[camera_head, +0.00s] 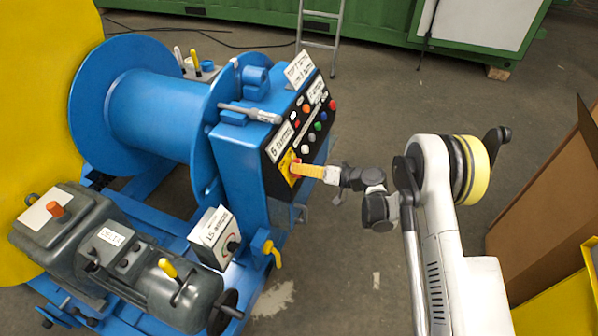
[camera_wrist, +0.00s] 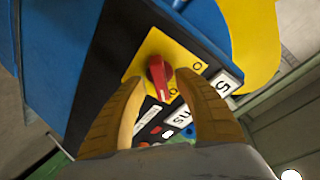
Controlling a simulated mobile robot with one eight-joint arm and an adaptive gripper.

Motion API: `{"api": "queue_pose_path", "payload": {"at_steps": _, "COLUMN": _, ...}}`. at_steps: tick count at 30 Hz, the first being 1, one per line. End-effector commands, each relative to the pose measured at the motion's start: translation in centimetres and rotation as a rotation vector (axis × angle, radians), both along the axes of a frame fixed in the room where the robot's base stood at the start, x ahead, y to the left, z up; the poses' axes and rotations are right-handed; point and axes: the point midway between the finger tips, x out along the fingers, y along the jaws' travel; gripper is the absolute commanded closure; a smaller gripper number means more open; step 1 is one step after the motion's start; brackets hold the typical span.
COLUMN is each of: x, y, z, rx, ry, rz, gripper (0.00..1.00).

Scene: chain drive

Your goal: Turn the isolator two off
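A red rotary handle on a yellow plate (camera_wrist: 148,47), which looks like an isolator, shows in the wrist view. I cannot read a number that marks it as isolator two. The red handle (camera_wrist: 159,72) lies between the two tan fingers of my gripper (camera_wrist: 159,86). The fingers are apart, one on each side, with small gaps to the handle visible. In the head view, my gripper (camera_head: 300,169) reaches the lower front of the blue cabinet's control panel (camera_head: 285,150). It hides most of the handle there.
The panel has several coloured buttons and white labels above the handle. A grey box with a black knob (camera_head: 210,236) and a yellow valve handle (camera_head: 271,250) sit below left. A blue reel (camera_head: 150,100) stands behind. Open floor lies right of the panel; a cardboard box (camera_head: 540,220) stands far right.

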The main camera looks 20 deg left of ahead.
Motion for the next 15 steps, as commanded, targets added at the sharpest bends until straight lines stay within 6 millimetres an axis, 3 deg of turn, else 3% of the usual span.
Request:
{"api": "queue_pose_path", "payload": {"at_steps": 4, "x": 0.24, "y": 0.96, "z": -0.32, "rx": 0.000, "ry": 0.000, "rz": 0.000, "gripper": 0.62}}
{"api": "queue_pose_path", "payload": {"at_steps": 12, "x": 0.28, "y": 1.05, "z": -0.25, "rx": 0.000, "ry": 0.000, "rz": -0.001, "gripper": 0.62}}
{"api": "queue_pose_path", "payload": {"at_steps": 15, "x": 0.28, "y": 1.04, "z": -0.24, "rx": 0.000, "ry": 0.000, "rz": -0.001, "gripper": 0.91}}
